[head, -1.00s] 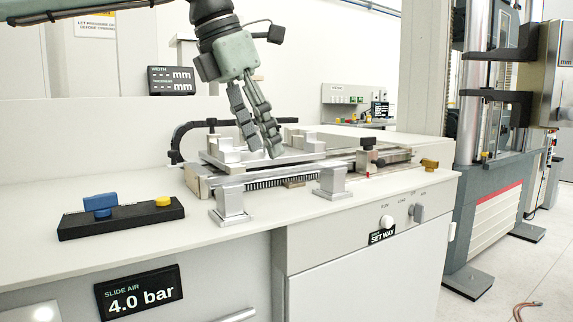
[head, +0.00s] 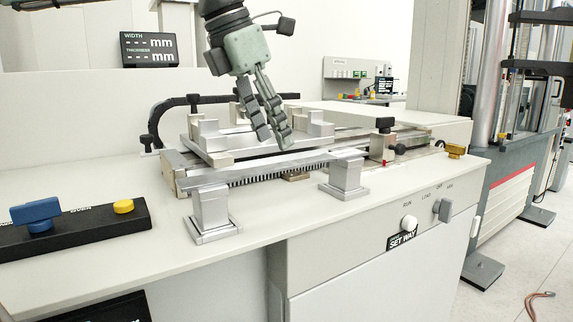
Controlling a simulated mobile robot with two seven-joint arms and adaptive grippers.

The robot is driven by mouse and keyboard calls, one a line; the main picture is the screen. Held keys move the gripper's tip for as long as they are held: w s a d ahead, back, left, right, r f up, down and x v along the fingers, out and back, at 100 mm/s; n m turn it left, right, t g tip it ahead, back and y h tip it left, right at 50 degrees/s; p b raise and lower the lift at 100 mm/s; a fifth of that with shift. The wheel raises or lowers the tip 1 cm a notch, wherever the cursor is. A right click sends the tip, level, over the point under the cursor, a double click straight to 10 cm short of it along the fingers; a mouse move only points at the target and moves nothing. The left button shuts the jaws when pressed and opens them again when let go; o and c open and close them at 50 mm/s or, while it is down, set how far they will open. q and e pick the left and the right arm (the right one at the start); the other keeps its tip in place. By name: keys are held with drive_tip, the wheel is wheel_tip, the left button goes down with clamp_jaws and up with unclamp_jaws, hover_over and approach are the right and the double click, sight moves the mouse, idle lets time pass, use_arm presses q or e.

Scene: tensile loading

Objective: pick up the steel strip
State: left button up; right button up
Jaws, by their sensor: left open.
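What looks like the steel strip (head: 275,168) is a long, thin, bright bar at the front of the bench fixture. It runs along the tops of two silver posts, a left post (head: 211,212) and a right post (head: 346,174); I cannot tell clearly where it ends and the rail behind begins. My left gripper (head: 272,134) comes down from above, fingers pointing down, apart and empty. It shows above and behind the strip, in front of the fixture's silver blocks. My right gripper is not in view.
A slotted fixture (head: 215,148) with upright blocks and a black curved tube stands behind the strip. A black box with a blue handle (head: 36,213) and yellow button (head: 123,206) lies left. A black-knobbed clamp (head: 384,140) stands right.

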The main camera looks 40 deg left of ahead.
sight(287, 164)
use_arm(q)
drive_tip(key=x, duration=0.4)
drive_tip(key=shift+w+d, duration=0.15)
drive_tip(key=shift+d, duration=0.05)
clamp_jaws()
drive_tip(key=shift+r, duration=0.1)
